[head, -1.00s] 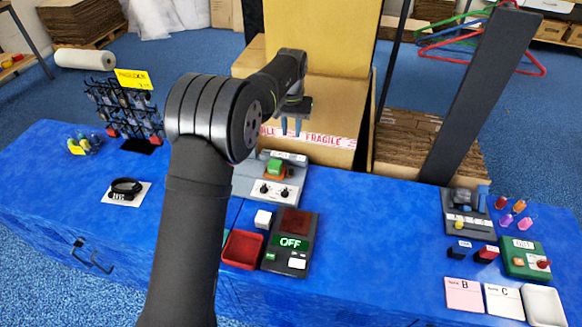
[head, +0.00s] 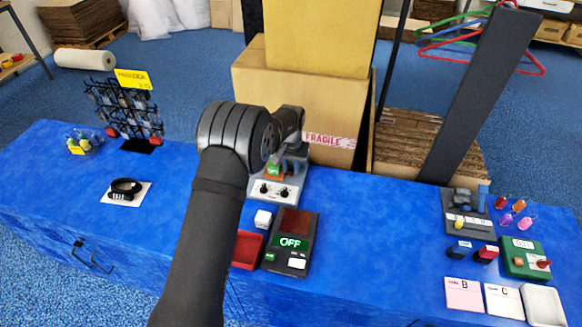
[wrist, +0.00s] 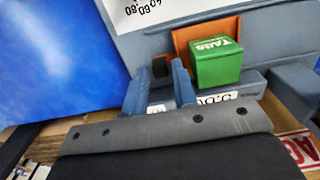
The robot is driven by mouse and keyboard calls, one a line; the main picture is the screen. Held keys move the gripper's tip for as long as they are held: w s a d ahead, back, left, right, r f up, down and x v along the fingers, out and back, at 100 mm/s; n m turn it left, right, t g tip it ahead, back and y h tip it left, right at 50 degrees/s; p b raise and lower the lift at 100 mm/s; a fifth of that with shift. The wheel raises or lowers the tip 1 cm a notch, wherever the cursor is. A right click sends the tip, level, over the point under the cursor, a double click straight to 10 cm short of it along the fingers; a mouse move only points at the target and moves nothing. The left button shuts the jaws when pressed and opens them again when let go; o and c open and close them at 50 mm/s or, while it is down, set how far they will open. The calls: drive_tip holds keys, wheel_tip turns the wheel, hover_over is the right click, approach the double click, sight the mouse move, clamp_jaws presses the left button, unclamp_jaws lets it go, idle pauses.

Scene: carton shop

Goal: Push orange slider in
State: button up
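The orange slider (wrist: 184,38) is part of a grey machine. A green block marked "TABS" (wrist: 215,54) sits at it. In the head view, the slider (head: 275,179) and green block (head: 274,169) show just below my wrist. My gripper (wrist: 158,76) has two blue-grey fingers with a narrow gap between them, and nothing is held. The fingers are beside the slider, left of the green block in the wrist view; I cannot tell whether they touch it. A dark round knob (wrist: 160,67) shows near the fingertips. In the head view my arm hides the fingers and the machine's back.
The machine's white front panel (head: 275,190) has two dark knobs. A cardboard box (head: 330,110) stands behind.

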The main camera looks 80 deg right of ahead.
drive_tip(key=shift+f, duration=0.2)
clamp_jaws()
drive_tip(key=shift+w, duration=3.8)
unclamp_jaws()
wheel_tip(320, 180, up, 18)
drive_tip(key=shift+f, duration=0.25)
drive_tip(key=shift+o, duration=0.2)
